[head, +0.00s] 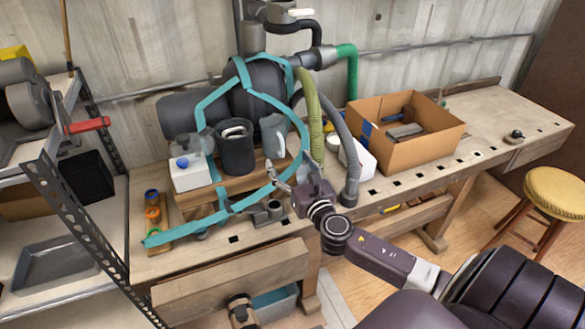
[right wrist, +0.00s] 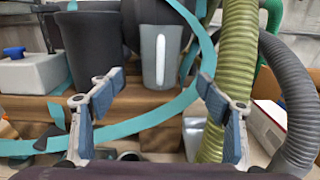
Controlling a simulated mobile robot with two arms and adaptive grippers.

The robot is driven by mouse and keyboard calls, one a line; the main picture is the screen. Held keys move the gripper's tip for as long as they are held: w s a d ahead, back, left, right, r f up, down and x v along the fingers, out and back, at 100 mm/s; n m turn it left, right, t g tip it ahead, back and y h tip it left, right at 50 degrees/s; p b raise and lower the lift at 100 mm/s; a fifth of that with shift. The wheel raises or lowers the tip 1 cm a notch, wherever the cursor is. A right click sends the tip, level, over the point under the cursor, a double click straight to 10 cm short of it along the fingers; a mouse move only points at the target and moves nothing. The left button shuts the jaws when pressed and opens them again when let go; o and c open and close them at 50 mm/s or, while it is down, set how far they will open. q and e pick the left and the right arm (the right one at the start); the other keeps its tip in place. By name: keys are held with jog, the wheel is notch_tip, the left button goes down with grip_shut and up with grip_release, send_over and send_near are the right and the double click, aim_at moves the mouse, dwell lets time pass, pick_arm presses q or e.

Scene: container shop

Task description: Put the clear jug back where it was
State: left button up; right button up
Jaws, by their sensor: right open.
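The clear jug (head: 273,137), greyish and translucent, stands upright on a wooden riser (head: 232,186) on the workbench, just right of a dark grey bucket (head: 235,152). In the right wrist view the jug (right wrist: 160,62) shows a pale vertical handle and lies straight ahead, beyond the fingertips. My right gripper (head: 292,172) is open and empty, in front of the riser and apart from the jug. Its two fingers (right wrist: 160,88) are spread wide in the right wrist view. My left gripper is not in view.
A teal strap (head: 303,133) loops around the riser and crosses in front of it. Green (head: 315,115) and grey (head: 345,140) hoses hang right of the jug.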

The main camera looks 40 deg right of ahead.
jog(key=shift+v, duration=1.1)
